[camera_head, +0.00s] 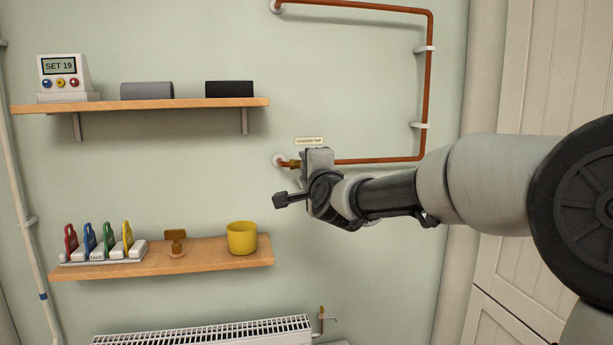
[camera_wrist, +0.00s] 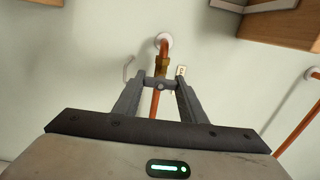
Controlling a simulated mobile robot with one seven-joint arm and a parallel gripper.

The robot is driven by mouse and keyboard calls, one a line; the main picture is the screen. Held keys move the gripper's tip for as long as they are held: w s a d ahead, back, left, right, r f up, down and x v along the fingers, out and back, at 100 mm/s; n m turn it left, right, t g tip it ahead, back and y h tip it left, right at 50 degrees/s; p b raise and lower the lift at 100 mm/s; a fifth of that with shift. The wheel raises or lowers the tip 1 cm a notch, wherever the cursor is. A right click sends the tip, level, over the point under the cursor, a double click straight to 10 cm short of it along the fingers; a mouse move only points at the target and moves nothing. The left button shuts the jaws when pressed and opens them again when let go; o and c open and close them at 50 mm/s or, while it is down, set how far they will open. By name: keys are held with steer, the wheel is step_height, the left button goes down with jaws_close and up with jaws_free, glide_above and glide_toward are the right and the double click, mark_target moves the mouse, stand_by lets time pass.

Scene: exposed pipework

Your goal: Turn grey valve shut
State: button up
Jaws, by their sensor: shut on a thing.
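A brass valve body (camera_head: 294,164) sits on the copper pipe, close to the wall, under a small label plate (camera_head: 309,141). The valve body also shows in the wrist view (camera_wrist: 163,64), just beyond my fingertips. My gripper (camera_wrist: 160,84) is shut on a grey bar with a round middle, which looks like the valve's handle (camera_wrist: 160,86). The bar spans crosswise between the fingertips, in front of the pipe. In the head view my gripper (camera_head: 318,161) is at the pipe and hides the handle, so its angle there cannot be told.
The copper pipe (camera_head: 429,90) loops up the wall to the right on pale clips. The upper shelf (camera_head: 180,104) and lower shelf (camera_head: 210,256), with a yellow pot (camera_head: 242,238), are to the left. A radiator (camera_head: 205,331) is below. The wall between the shelves is clear.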

stand_by(0.4)
steer(key=o, duration=1.1)
steer(key=shift+c, duration=0.2)
steer(key=shift+s, duration=0.15)
